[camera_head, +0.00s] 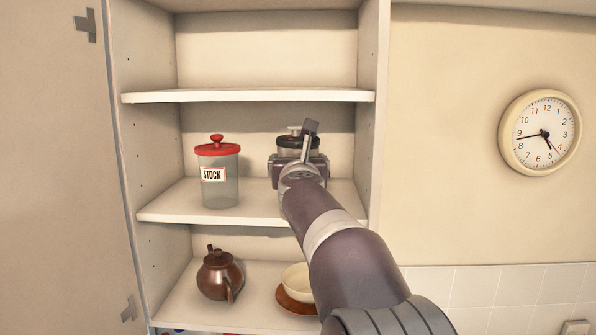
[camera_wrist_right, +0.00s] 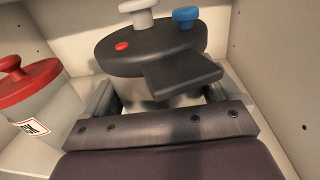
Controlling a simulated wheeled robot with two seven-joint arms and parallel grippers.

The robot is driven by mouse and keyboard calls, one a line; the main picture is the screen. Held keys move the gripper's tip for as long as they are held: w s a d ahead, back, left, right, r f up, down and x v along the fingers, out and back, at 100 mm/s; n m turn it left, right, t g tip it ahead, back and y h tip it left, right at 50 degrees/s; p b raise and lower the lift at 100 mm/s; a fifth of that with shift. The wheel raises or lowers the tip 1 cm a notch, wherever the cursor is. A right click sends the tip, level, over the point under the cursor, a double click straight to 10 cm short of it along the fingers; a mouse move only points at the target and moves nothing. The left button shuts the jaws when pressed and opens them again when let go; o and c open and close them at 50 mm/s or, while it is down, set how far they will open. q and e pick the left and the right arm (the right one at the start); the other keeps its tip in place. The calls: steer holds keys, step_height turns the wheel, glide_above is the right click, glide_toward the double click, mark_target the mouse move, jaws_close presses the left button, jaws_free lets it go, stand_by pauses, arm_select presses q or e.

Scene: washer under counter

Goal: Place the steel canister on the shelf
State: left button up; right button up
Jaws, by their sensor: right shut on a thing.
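The steel canister (camera_head: 291,151) has a dark lid and is at the right side of the middle shelf (camera_head: 252,208). In the right wrist view, its steel body (camera_wrist_right: 158,103) shows under a black lid with a red dot, a pale knob, a blue knob and a black handle toward me. My right gripper (camera_head: 298,167) is shut on the canister, one finger on each side, as the right wrist view (camera_wrist_right: 158,98) shows. The canister's base is hidden behind the gripper, so I cannot tell whether it touches the shelf. My left gripper is not in view.
A red-lidded STOCK jar (camera_head: 220,185) stands on the middle shelf, left of the canister. The upper shelf (camera_head: 250,96) is empty. Below are a brown teapot (camera_head: 218,276) and a pale bowl (camera_head: 296,279) on a brown saucer. The cupboard wall (camera_head: 372,120) is close on the right.

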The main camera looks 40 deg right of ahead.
steer(key=shift+f, duration=0.45)
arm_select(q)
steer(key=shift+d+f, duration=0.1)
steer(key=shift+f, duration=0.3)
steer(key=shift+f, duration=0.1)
arm_select(e)
steer(key=o, duration=1.3)
steer(key=shift+f+b, duration=0.3)
steer(key=shift+o, duration=0.9)
steer(key=shift+r, duration=0.1)
steer(key=shift+r+p, duration=0.25)
steer(key=shift+p, duration=0.1)
steer(key=v, duration=0.1)
steer(key=b+v, duration=0.1)
steer(key=shift+s+a+f, duration=0.2)
steer(key=shift+s+f, duration=0.05)
steer(key=shift+f, duration=0.05)
arm_select(q)
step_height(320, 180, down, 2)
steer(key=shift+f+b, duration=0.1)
steer(key=shift+b, duration=0.65)
arm_select(e)
steer(key=v, duration=0.9)
steer(key=shift+r, duration=0.15)
